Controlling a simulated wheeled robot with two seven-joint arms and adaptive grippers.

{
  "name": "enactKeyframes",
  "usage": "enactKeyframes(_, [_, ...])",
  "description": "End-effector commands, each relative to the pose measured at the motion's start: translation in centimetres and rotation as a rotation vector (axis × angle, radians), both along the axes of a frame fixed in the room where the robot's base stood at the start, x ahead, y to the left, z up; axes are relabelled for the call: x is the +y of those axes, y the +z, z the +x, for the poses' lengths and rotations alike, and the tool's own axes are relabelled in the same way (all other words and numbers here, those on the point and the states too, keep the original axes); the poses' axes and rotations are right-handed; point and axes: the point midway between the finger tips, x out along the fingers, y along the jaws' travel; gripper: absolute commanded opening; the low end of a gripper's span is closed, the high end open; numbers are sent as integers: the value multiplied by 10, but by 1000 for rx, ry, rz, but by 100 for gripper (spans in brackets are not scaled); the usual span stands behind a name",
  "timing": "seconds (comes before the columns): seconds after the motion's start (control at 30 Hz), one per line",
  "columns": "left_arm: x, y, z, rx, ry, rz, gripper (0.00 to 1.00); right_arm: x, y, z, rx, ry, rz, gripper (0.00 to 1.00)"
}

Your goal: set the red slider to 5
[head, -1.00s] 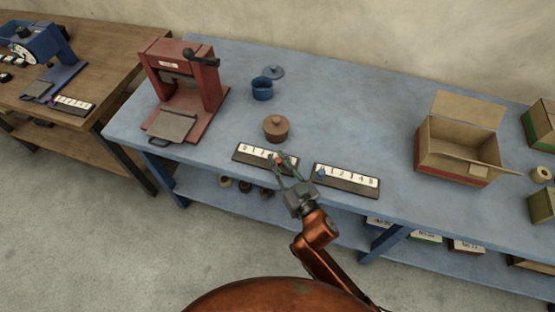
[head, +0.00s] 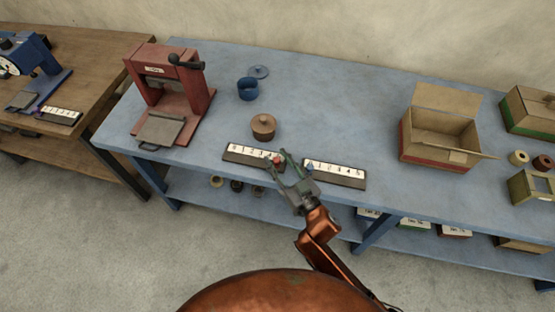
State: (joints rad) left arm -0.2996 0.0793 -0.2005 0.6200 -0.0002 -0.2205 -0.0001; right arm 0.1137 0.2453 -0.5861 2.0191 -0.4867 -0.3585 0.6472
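The red slider (head: 277,160) is a small red knob near the right end of the left number scale (head: 240,160) on the blue bench. The digits at that end are partly hidden by my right gripper, so the exact number under the knob cannot be read. My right gripper (head: 278,159) is over that end, with its two fingers spread apart and the red knob between or just beside the tips. Whether they touch it cannot be told. My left gripper is not in view.
A second scale (head: 345,175) with a blue knob (head: 309,167) lies just right. A brown lidded pot (head: 263,126), a blue pot (head: 248,89) and a red press (head: 172,90) stand behind and left. An open carton (head: 438,145) is at right. The bench's middle is clear.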

Motion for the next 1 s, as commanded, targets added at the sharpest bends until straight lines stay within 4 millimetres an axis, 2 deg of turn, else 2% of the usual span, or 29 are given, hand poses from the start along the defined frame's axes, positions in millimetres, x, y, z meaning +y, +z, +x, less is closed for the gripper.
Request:
enactKeyframes(0.23, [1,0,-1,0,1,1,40,0,0,-1,0,1,1,36])
enactKeyframes(0.37, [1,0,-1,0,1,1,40,-5,0,-11,1,1,2,36])
enactKeyframes(0.8, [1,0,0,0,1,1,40,-44,0,-87,2,-1,0,36])
enactKeyframes(1.0, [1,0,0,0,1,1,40,-53,0,-104,1,-1,0,36])
